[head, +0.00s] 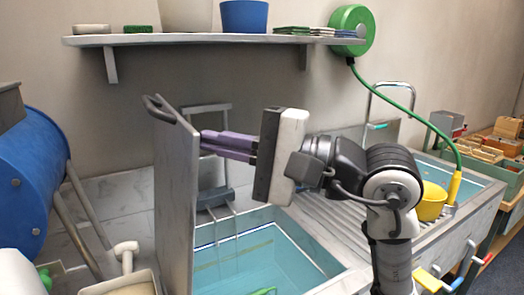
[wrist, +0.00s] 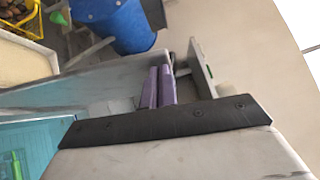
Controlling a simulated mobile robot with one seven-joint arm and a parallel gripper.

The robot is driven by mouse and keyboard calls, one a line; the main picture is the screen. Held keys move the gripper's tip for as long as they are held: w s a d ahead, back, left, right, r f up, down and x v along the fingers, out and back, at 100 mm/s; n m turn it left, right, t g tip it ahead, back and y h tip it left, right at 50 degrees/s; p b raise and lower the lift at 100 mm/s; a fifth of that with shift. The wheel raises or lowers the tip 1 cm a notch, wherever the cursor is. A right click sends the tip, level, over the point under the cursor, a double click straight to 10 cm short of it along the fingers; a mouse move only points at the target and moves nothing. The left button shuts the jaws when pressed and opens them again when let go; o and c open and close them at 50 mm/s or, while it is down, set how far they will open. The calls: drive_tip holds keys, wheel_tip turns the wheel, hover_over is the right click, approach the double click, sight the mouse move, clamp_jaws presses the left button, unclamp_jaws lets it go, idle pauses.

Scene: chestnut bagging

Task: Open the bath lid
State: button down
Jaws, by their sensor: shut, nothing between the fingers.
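The bath lid (head: 175,205) is a grey panel standing upright at the left side of the bath (head: 320,262), with a dark handle (head: 158,108) at its top edge. The bath is open and holds teal water; it also shows at the left of the wrist view (wrist: 40,140). My gripper (head: 204,142) has purple fingers, shut and empty. Its tips point left at the upper part of the lid, on the bath side. I cannot tell whether they touch it. In the wrist view the fingers (wrist: 160,72) lie by the end of the lid (wrist: 90,82).
A blue drum (head: 35,175) stands left of the lid. A shelf (head: 215,39) runs above on the wall, with a blue pot (head: 244,16). At right are a yellow bowl (head: 431,202) and a green hose (head: 410,108).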

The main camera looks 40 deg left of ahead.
drive_tip(key=s+a+r+n+h, duration=0.1)
drive_tip(key=s+a, duration=0.3)
drive_tip(key=s, duration=0.5)
drive_tip(key=shift+s+n+t+h, duration=0.4)
drive_tip(key=shift+n, duration=0.2)
drive_tip(key=shift+w+r, duration=0.1)
